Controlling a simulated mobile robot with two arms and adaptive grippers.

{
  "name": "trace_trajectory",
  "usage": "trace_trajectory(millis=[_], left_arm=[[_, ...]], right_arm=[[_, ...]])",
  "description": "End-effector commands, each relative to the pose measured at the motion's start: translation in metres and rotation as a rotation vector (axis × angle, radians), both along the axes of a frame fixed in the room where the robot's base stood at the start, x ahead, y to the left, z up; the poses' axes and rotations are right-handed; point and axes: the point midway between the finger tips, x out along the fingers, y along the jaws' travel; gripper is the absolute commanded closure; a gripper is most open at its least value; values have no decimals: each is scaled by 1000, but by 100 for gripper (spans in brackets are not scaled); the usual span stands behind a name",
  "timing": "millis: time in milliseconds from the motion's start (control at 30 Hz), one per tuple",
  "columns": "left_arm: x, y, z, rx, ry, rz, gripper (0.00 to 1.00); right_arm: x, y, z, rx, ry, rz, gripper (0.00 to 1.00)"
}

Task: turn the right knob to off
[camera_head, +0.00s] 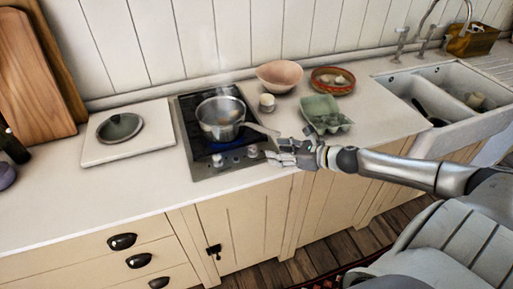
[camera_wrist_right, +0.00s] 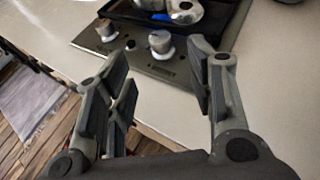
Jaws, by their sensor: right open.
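The stove's right knob (camera_head: 252,151) is a pale round knob on the front panel of the cooktop (camera_head: 205,172). In the right wrist view the right knob (camera_wrist_right: 160,42) stands ahead of my fingers, in the gap between the fingertips. The left knob (camera_head: 219,160) also shows in the wrist view (camera_wrist_right: 106,31), farther away. My right gripper (camera_head: 272,152) is open and empty, just right of the right knob; its fingers (camera_wrist_right: 163,60) are spread wide and appear apart from the knob. My left gripper is not in view.
A steaming steel pot (camera_head: 221,116) stands on the cooktop, its handle reaching toward my right gripper, with blue glow below. The counter left of the cooktop's front is clear.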

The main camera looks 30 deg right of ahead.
Motion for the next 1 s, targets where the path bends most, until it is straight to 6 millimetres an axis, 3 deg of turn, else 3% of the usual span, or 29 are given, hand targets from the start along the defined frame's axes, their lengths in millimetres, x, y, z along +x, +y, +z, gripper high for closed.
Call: trace_trajectory(millis=[167, 467, 800, 1000], left_arm=[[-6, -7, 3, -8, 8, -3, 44], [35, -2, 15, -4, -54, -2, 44], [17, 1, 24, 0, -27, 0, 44], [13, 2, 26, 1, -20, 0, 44]], right_arm=[[14, 5, -2, 2, -3, -1, 51], [37, 15, -12, 1, -4, -1, 51], [68, 27, -27, 3, -1, -2, 51], [76, 31, -33, 0, 0, 0, 51]])
